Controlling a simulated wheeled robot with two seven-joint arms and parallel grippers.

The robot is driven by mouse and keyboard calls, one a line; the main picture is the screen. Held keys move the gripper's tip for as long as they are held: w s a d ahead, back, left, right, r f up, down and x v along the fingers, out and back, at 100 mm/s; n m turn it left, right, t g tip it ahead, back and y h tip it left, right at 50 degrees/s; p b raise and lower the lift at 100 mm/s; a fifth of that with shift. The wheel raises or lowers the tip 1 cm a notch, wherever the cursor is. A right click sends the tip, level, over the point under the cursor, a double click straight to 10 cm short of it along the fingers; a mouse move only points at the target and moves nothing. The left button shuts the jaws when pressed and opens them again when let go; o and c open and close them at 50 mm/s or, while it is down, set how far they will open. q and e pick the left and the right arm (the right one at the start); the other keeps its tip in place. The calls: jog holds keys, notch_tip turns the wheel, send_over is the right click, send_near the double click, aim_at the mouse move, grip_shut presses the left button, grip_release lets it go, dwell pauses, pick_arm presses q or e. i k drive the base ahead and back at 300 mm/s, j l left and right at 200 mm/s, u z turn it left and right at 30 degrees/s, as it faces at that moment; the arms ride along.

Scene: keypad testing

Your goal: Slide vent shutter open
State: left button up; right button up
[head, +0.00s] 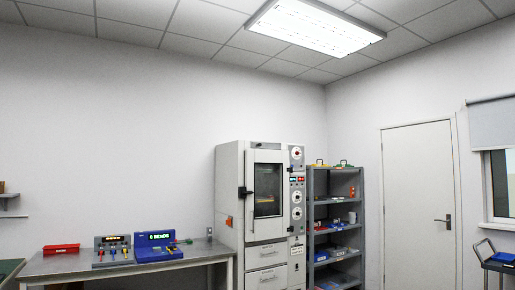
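A tall light-grey test chamber (229,185) stands against the back wall, right of the workbench. Its front door has a dark window (267,203) and a black handle (244,192), and it looks shut. A control column (297,160) with dials and small displays runs down its right side. A small orange part (229,221) sits on its left side face; I cannot tell whether this is the vent shutter or how it is set. No other part is clearly a vent shutter at this distance. Neither of my grippers is in view.
A metal workbench (140,268) at the left holds a red tray (62,248), a grey tester (112,248) and a blue tester (158,246). A grey shelf rack (334,208) stands right of the chamber. A white door (418,205) and a cart (497,258) are at the right.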

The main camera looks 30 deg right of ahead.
aim_at(254, 144)
jog(key=i+l+z, duration=0.45)
jog(key=i+z, duration=0.45)
jog(key=i, duration=0.2)
jog(key=i+z, duration=0.2)
jog(key=i, duration=3)
jog(key=i+u, duration=0.1)
jog(key=i, duration=0.45)
jog(key=i+l+u, duration=0.15)
jog(key=i, duration=0.35)
jog(key=i+l+u, duration=0.1)
jog(key=i, duration=0.45)
